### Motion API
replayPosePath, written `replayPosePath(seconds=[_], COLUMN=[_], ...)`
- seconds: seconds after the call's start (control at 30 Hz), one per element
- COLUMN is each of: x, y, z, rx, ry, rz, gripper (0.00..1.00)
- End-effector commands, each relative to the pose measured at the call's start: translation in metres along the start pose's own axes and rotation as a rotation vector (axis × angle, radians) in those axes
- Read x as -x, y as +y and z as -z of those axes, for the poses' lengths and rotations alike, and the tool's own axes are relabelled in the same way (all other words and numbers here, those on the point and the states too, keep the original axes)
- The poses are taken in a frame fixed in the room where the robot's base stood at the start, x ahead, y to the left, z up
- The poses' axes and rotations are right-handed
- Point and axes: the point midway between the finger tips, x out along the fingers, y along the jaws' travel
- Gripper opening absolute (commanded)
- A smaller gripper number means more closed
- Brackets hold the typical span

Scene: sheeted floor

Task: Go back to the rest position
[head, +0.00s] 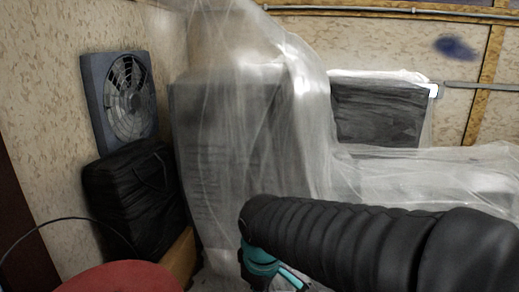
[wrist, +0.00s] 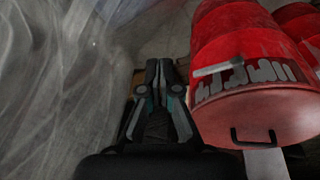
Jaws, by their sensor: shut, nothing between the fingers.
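My gripper (wrist: 160,68) shows in the middle of the wrist view, with its two fingers together and nothing between them. It points toward the floor, beside a red barrel and plastic sheeting. In the head view my black ribbed arm reaches in from the lower right. A teal part of my gripper (head: 262,262) shows below the arm's end there; its fingertips are hidden or out of the frame.
Translucent sheeting (head: 225,130) covers bulky things ahead and to the right. A fan unit (head: 128,98) stands above a black wrapped bundle (head: 137,200) at left. A red barrel (wrist: 240,65) stands close right of the gripper, with another red barrel (wrist: 298,22) behind.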

Motion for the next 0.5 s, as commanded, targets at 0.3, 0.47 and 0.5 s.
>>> replayPosePath(seconds=[0.3, 0.47, 0.5], x=[0.029, 0.042, 0.046], y=[0.006, 0.008, 0.009], z=[-0.110, -0.148, -0.156], rx=[-0.696, -0.822, -0.846], ry=[0.102, 0.164, 0.179], rz=[-0.023, -0.070, -0.085], gripper=[0.00, 0.00, 0.00])
